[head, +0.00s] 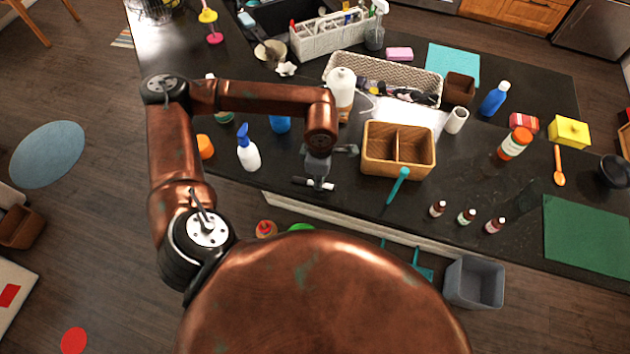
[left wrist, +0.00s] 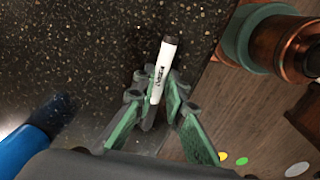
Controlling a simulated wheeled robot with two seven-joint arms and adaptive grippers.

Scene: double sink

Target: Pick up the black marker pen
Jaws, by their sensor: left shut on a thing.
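The marker pen is a white-bodied marker (left wrist: 165,62) with a dark cap and dark lettering in the left wrist view. In the head view the marker (head: 326,186) shows as a thin pale bar near the counter's front edge. My left gripper (head: 317,180) is shut on it, and its green-padded fingers (left wrist: 159,92) pinch the white body from both sides. The marker's capped end sticks out beyond the fingertips. I cannot tell whether the marker touches the black counter. My right gripper is not in view.
A wooden divided box (head: 371,165) stands right of my left gripper, with a teal-handled tool (head: 397,186) at its front. A white spray bottle with a blue top (head: 248,153) stands to the left. Several small brown bottles stand farther right. The counter edge (head: 290,208) lies close in front.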

